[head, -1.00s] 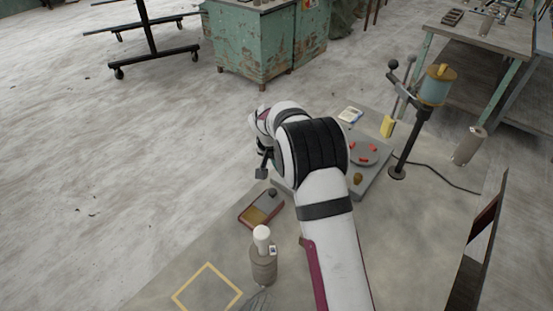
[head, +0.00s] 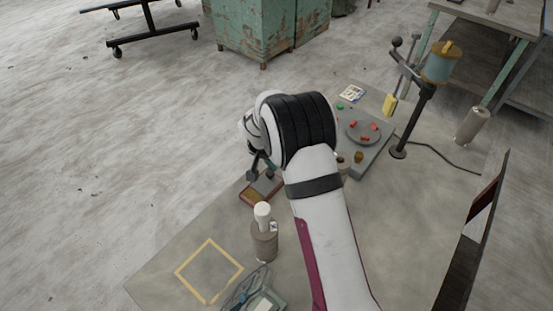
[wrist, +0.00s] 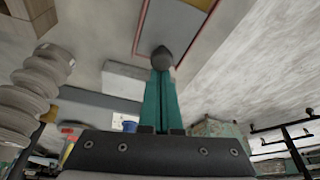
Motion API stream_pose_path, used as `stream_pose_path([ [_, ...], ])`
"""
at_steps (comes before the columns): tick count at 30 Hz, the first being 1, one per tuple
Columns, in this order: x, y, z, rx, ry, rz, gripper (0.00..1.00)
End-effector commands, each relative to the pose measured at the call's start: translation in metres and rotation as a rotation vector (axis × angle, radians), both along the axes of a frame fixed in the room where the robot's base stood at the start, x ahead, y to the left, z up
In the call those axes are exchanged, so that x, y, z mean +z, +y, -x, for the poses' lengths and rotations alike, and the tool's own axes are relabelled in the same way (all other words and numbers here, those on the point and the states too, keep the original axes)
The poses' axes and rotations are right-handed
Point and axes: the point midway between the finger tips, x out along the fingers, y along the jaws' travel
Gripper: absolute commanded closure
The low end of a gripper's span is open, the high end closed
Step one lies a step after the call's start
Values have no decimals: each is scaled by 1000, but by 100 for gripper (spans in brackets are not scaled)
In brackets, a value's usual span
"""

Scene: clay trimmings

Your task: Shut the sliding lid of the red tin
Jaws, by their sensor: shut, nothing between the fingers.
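The red tin (head: 244,197) lies on the table left of my arm. Its yellowish inside (head: 255,194) shows at the near left, so the lid is partly open. The grey lid, largely hidden by my arm in the head view, shows in the wrist view (wrist: 188,32) inside the red rim (wrist: 137,28). A dark round knob (wrist: 162,58) on the lid appears right at my fingertips; I cannot tell whether they touch. My gripper (wrist: 161,74) has teal fingers pressed together with nothing between them. In the head view it is low over the tin, partly hidden.
A grey bottle with a white top (head: 264,240) stands near the tin. A yellow square outline (head: 209,270) marks the table at lower left. Right of my arm are a grey board with a round plate (head: 363,132) of red pieces and a dark stand (head: 410,125).

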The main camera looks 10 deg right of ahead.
Motion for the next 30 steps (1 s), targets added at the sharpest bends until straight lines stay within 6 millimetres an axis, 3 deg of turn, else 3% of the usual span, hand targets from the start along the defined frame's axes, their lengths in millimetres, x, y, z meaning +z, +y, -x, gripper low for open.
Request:
stream_pose_path([
  [6,0,26,26,3,1,0,100],
  [17,-1,30,32,-2,4,-1,100],
  [21,-2,25,23,-4,4,0,100],
  [25,0,7,-7,-6,-3,-2,100],
  [30,54,18,9,1,-7,-2,100],
])
